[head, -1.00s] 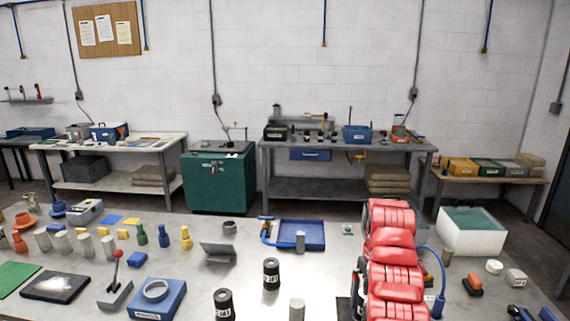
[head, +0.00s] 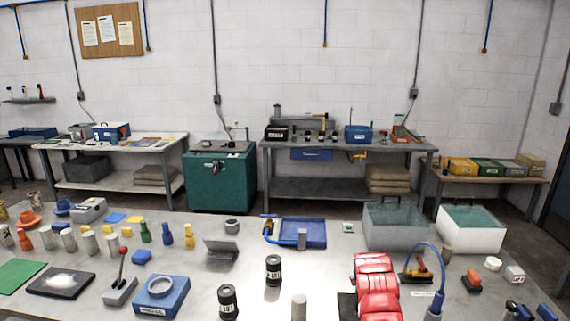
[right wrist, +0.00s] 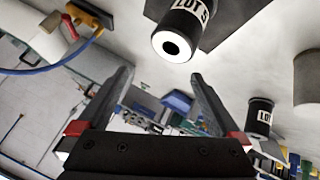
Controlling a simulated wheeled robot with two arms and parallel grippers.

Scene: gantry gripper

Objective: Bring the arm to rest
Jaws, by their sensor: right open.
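My right arm (head: 376,285), red and segmented, stands at the front right of the table in the head view. Its gripper is hidden there. In the right wrist view the right gripper (right wrist: 163,88) is open, with nothing between its fingers. A black canister with a white "LOT" label (right wrist: 182,32) is beyond the fingertips, apart from them, by a dark square pad (right wrist: 222,18). Another black canister (right wrist: 260,117) is to the right, outside the fingers. My left gripper is not in view.
Two black canisters (head: 273,270) (head: 228,302) and a pale cylinder (head: 299,308) stand left of my arm. A blue-hosed tool (head: 437,300) is close on the right.

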